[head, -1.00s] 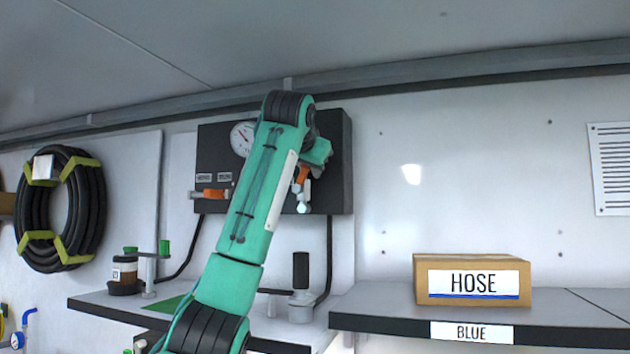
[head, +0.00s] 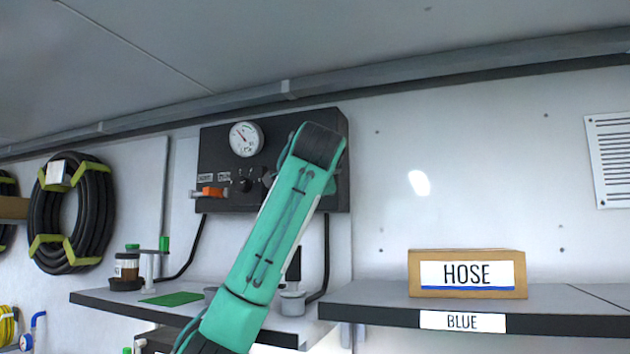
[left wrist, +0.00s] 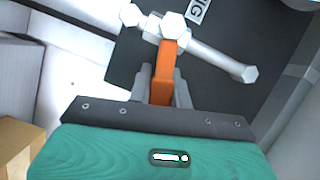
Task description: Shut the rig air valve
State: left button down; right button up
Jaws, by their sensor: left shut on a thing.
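The rig air valve shows in the left wrist view as a silvery pipe (left wrist: 215,57) with hexagonal ends and an orange lever (left wrist: 168,62). The lever lies steeply across the pipe, not in line with it. My left gripper (left wrist: 163,86) is shut on the lever, one grey finger on each side. A label ending in "IG" (left wrist: 196,10) is partly cut off beside the valve. In the head view my green left arm covers this valve and the gripper. The dark panel (head: 222,150) carries a round gauge (head: 246,139). My right gripper is not in view.
A second orange-handled valve (head: 212,192) sits at the panel's left, near a dark knob (head: 242,185). Below are a shelf (head: 110,300), a brown jar (head: 127,267) and a grey cup (head: 292,302). A HOSE box (head: 415,275) stands on the right shelf. Coiled hose (head: 42,210) hangs left.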

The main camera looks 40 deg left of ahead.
pick_arm(q)
jog(key=shift+d+f+m+t+y+b, duration=0.15)
jog(key=shift+f+m+t+y+b, duration=0.2)
jog(key=shift+f+m+b, duration=0.6)
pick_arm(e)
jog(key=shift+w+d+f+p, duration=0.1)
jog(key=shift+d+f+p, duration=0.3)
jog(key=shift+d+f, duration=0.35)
pick_arm(q)
jog(key=shift+w+r+m, duration=0.1)
jog(key=shift+r+m, duration=0.1)
jog(key=shift+m, duration=0.15)
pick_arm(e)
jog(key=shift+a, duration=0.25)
pick_arm(q)
jog(key=c, duration=1.3)
grip_release()
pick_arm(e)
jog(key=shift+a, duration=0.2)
